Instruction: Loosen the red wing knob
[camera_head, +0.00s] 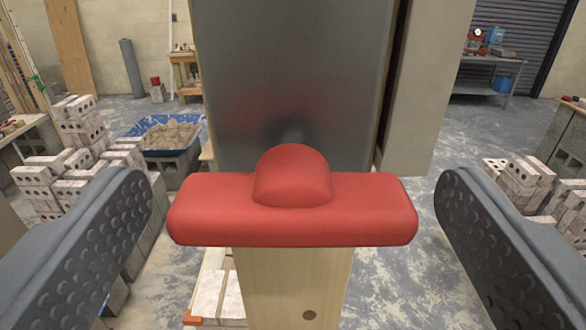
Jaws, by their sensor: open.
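The red wing knob (291,208) is in the middle of the camera view, a wide rounded bar with a raised hub at its centre. Its wings lie level, left to right. It sits in front of a grey metal plate (290,80), above a pale wooden post (292,285). My gripper (294,205) is open, with one dark dimpled finger on each side of the knob. Clear gaps show between both fingertips and the knob's ends. The knob's fixing behind the hub is hidden.
A blue tub (165,135) of mortar stands behind at left, near stacked bricks (75,150). More bricks (530,185) lie at right. A workbench (488,75) stands at the back right. Open concrete floor (440,195) shows right of the post.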

